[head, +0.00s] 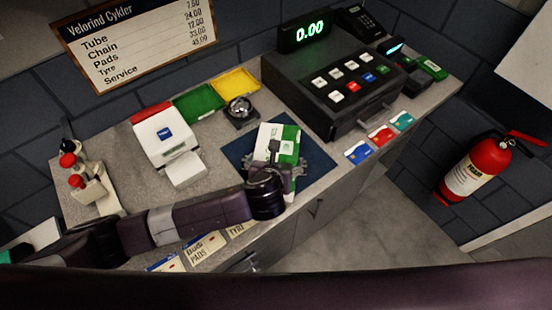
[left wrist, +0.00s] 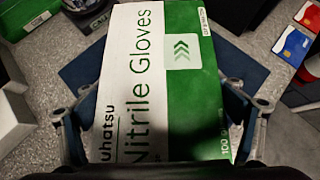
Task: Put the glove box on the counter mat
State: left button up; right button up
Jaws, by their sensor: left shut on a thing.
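The white and green glove box (head: 290,142), marked "Nitrile Gloves", fills the middle of the left wrist view (left wrist: 165,90). My left gripper (head: 274,172) is shut on it, with a finger on each side of the box in the left wrist view (left wrist: 162,108). The dark blue counter mat (head: 316,160) lies under the box and shows on both sides of it in the left wrist view (left wrist: 84,72). The box is over the mat; I cannot tell whether it touches it. My arm hides part of the mat's near edge. My right gripper is not in view.
The cash register (head: 322,85) stands behind and right of the mat. Several cards, one of them red (head: 381,136), lie to the right. A white printer (head: 165,137), a bell (head: 239,110) and green (head: 198,103) and yellow trays are to the left and back.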

pick_arm(q)
jog(key=shift+f, duration=0.1)
jog(key=o, duration=1.4)
jog(key=shift+f, duration=0.1)
jog(key=shift+s+r, duration=0.15)
jog(key=shift+r, duration=0.1)
jog(key=b+v, duration=0.1)
jog(key=v, duration=1)
jog(key=shift+s+r, duration=0.25)
jog(key=shift+r, duration=0.05)
